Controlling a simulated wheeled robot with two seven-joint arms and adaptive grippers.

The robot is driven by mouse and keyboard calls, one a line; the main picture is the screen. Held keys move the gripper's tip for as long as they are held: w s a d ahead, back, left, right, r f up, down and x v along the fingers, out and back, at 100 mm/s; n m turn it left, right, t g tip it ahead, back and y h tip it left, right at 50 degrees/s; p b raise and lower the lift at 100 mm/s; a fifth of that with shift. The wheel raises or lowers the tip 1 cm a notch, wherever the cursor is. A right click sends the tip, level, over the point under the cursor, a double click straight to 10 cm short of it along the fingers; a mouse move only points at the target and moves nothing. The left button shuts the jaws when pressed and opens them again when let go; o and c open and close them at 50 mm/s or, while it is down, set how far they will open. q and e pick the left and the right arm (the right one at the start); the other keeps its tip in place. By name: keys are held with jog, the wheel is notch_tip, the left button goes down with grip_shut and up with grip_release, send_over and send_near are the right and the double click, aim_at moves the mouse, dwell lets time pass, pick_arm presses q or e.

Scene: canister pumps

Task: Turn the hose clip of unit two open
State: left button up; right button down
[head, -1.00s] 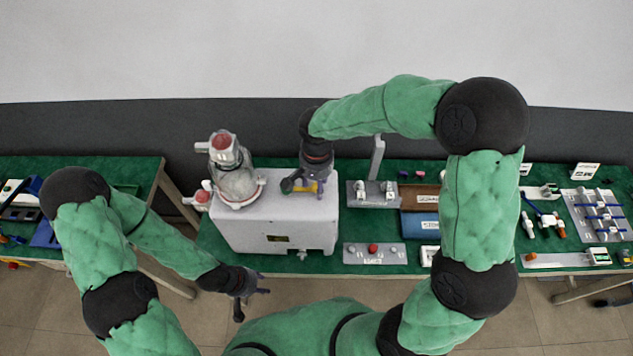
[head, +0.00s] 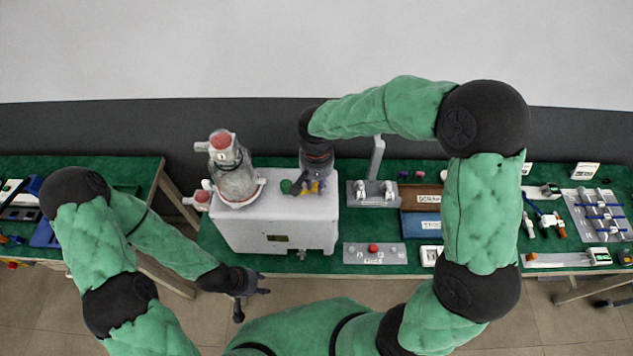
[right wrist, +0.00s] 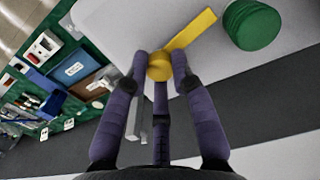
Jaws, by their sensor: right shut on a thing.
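The white pump housing (head: 275,215) stands on the green bench, with a glass canister (head: 236,180) on its left. A yellow hose clip (head: 314,187) sits on its top right. In the right wrist view the clip has a round hub (right wrist: 159,67) and a flat lever (right wrist: 192,31) pointing up and right. My right gripper (head: 305,187) is shut on the hub, with its purple fingers around it. A green round knob (right wrist: 251,24) is beside the lever, apart from the fingers. My left gripper (head: 255,290) is open and empty in front of the bench.
A grey panel (head: 358,254) with a red button lies right of the housing. Behind it is a grey block with fittings (head: 356,201). Brown and blue labelled trays (head: 421,226) are farther right. Clear floor lies in front of the bench.

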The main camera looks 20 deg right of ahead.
jog(key=n, duration=0.3)
jog(key=shift+n, duration=0.4)
jog(key=n, duration=0.3)
jog(key=shift+n+p, duration=0.3)
jog(key=n, duration=0.3)
jog(key=shift+n+p, duration=0.3)
jog(key=shift+p, duration=0.1)
jog(key=shift+n+p, duration=0.45)
jog(key=shift+n, duration=1.25)
jog(key=c, duration=1)
grip_release()
jog(key=shift+c, duration=0.2)
